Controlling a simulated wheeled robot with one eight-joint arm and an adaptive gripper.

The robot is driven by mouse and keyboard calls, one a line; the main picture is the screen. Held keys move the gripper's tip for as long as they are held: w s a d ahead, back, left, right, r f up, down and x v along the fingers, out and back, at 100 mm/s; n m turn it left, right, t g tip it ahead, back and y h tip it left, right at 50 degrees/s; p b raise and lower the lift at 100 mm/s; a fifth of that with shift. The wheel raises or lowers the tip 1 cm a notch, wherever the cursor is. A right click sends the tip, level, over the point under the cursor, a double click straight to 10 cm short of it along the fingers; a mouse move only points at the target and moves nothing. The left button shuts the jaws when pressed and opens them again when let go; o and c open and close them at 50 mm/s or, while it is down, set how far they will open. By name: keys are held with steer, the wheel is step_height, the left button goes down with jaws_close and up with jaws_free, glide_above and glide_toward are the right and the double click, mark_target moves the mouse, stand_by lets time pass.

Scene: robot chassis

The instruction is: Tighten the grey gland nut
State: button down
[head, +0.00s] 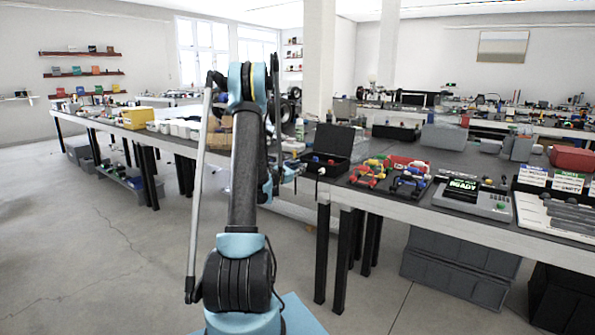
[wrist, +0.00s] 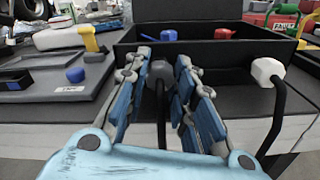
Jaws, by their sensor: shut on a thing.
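The grey gland nut (wrist: 160,73) sits at the front wall of a black open box (wrist: 205,48) in the wrist view, with a black cable hanging below it. My gripper (wrist: 162,66) has its two blue-padded fingers on either side of the nut and is shut on it. The fingers hide part of its sides. A white gland nut (wrist: 265,70) with its own black cable is on the same wall to the right. In the head view my gripper (head: 293,170) is at the left of the black box (head: 327,168); the grey nut is too small to make out there.
A blue cap (wrist: 168,36) and a red cap (wrist: 223,33) show inside the box. A dark tray (wrist: 55,85) with a blue piece and a yellow-handled tool lies left. Red and blue clamps (head: 370,175) and a device reading READY (head: 470,197) stand right on the bench.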

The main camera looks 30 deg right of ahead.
stand_by(0.3)
steer(key=c, duration=1.3)
jaws_free()
steer(key=shift+c, duration=0.2)
steer(key=v, duration=1.2)
steer(key=shift+f, duration=0.1)
